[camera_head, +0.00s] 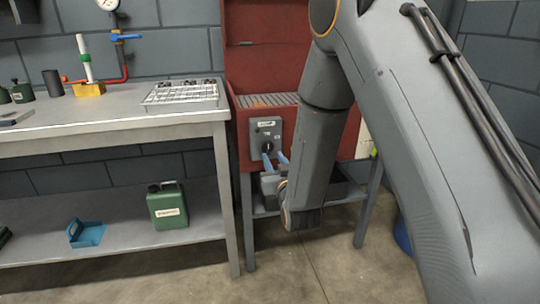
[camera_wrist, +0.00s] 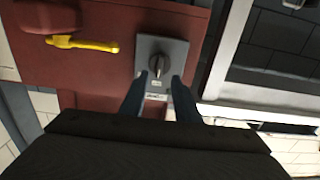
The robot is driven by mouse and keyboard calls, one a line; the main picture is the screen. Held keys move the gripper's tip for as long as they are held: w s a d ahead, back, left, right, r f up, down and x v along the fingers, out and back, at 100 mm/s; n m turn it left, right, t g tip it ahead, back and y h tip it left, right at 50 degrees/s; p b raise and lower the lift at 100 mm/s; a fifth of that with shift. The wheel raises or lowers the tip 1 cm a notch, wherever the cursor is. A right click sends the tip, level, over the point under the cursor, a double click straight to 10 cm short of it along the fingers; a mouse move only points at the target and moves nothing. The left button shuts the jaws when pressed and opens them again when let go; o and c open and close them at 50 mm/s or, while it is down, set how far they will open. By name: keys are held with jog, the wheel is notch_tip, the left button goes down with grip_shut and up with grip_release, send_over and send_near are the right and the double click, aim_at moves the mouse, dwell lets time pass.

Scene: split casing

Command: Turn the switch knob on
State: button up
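The switch is a grey box (camera_head: 258,132) on the front of the red cabinet, with a dark round knob (camera_head: 267,145) low on its face. In the wrist view the switch box (camera_wrist: 175,50) faces me, and the knob (camera_wrist: 157,63) has a grip bar that looks upright in the picture. My gripper (camera_head: 273,156) is in front of the switch with its two blue fingers apart. In the wrist view the fingertips of my gripper (camera_wrist: 158,78) lie either side of the knob's lower end, with nothing between them. I cannot tell whether they touch it.
The red cabinet (camera_head: 250,75) stands right of a grey workbench (camera_head: 120,122). The bench's lower shelf holds a green canister (camera_head: 167,207) and a blue tray (camera_head: 87,235). A yellow handle (camera_wrist: 85,44) is near the switch in the wrist view. Open floor (camera_head: 300,268) lies in front.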

aim_at(269, 149)
jog(key=x, duration=0.5)
jog(key=shift+w, duration=0.35)
jog(key=shift+c, duration=0.4)
grip_shut()
